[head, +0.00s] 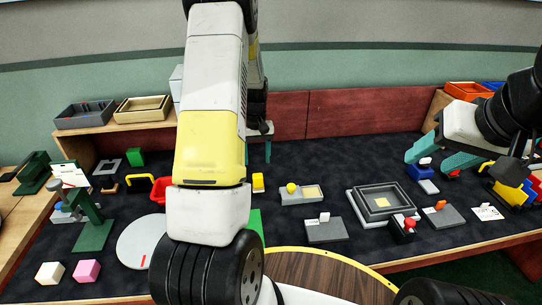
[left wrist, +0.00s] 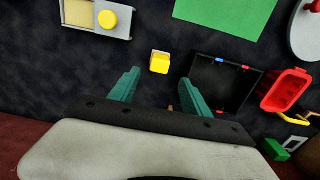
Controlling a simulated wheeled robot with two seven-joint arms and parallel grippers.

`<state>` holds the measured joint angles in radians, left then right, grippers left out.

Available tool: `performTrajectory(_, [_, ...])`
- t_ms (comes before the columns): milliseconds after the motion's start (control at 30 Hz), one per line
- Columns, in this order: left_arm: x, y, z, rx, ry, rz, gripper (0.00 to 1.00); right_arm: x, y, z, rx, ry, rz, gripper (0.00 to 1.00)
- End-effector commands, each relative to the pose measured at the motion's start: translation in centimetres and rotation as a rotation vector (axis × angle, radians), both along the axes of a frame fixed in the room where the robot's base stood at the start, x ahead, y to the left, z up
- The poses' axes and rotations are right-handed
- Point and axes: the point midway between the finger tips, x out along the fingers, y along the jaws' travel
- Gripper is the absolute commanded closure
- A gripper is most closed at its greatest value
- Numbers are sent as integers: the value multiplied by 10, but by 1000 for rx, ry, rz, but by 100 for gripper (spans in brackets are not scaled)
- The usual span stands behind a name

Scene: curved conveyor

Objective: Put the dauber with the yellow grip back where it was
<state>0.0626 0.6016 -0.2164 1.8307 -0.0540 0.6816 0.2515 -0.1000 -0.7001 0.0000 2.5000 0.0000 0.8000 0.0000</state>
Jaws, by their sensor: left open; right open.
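A round yellow knob (head: 291,187) stands on a grey holder (head: 312,199) with a pale yellow square; both also show in the left wrist view, knob (left wrist: 107,19) and holder (left wrist: 125,20). A small yellow block (head: 258,182) with a paler face stands apart on the dark mat; in the left wrist view the block (left wrist: 159,62) lies just beyond my left fingertips. I cannot tell for sure which is the dauber. My left gripper (head: 258,152) is open and empty, its fingers (left wrist: 158,80) either side of the block's line. My right gripper (head: 440,157) is open at the right.
A black tray (left wrist: 225,84) and red bin (left wrist: 287,90) are close to my left gripper. A green sheet (left wrist: 225,15) lies beyond. Grey stacked trays (head: 381,203) stand right of centre. A blue block (head: 420,171) is below my right gripper. My left arm hides the middle.

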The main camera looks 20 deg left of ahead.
Motion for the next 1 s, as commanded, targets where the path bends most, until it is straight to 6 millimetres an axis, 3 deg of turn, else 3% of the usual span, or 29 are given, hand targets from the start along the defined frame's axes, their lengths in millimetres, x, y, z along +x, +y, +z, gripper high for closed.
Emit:
performTrajectory(267, [-3,-7,36,-10,-26,-14,44,0,0,0,0,0,0,48])
performTrajectory(467, [-29,-36,114,-49,-133,-85,44,0,0,0,0,0,0,48])
performTrajectory(700, [-89,-77,200,-84,-281,-211,44,0,0,0,0,0,0,48])
performTrajectory(900, [-152,-105,248,-89,-405,-324,44,0,0,0,0,0,0,48])
performTrajectory(1000, [-184,-117,262,-84,-464,-379,44,0,0,0,0,0,0,48])
